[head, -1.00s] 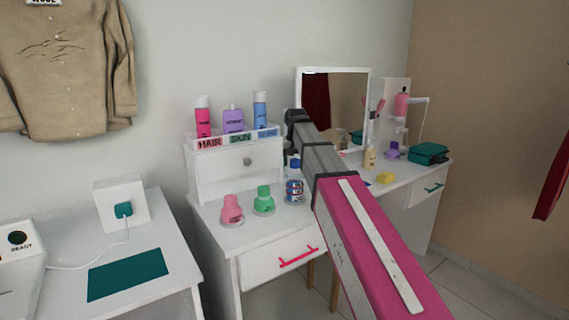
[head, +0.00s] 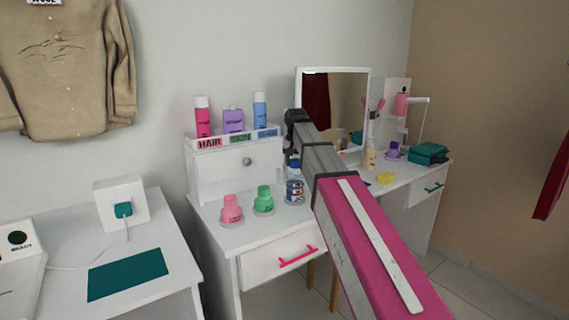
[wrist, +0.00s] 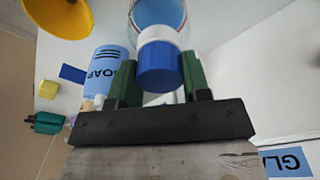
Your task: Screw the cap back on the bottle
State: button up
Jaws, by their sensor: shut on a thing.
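A blue cap (wrist: 158,68) sits between the two green fingers of my gripper (wrist: 160,84) in the wrist view, and the gripper is shut on it. A white rounded part (wrist: 155,36) shows directly behind the cap. Beyond that is a pale blue round shape (wrist: 165,12), cut off by the top edge, which looks like the bottle. I cannot tell whether the cap is seated or threaded. In the head view a small white and blue bottle (head: 292,168) stands on the dresser beside my arm, partly hidden. My fingers are hidden there.
A blue container lettered SOAP (wrist: 105,62) stands close left of the fingers in the wrist view. A mirror (head: 338,105) and small drawer unit (head: 220,172) stand behind.

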aim_at(293, 160)
jog(key=shift+m, duration=1.2)
grip_shut()
jog(key=m+h, duration=0.1)
jog(key=m, duration=0.8)
jog(key=shift+m+g, duration=0.4)
jog(key=m, duration=0.3)
jog(key=shift+m, duration=0.3)
jog(key=o, duration=1.4)
grip_release()
jog(key=shift+c, duration=0.2)
jog(key=shift+a+r, duration=0.15)
jog(key=shift+r, duration=1.15)
jog(key=shift+a+r, duration=0.2)
jog(key=shift+r, duration=1.1)
jog(key=shift+a+r, duration=0.15)
jog(key=shift+r, duration=1.15)
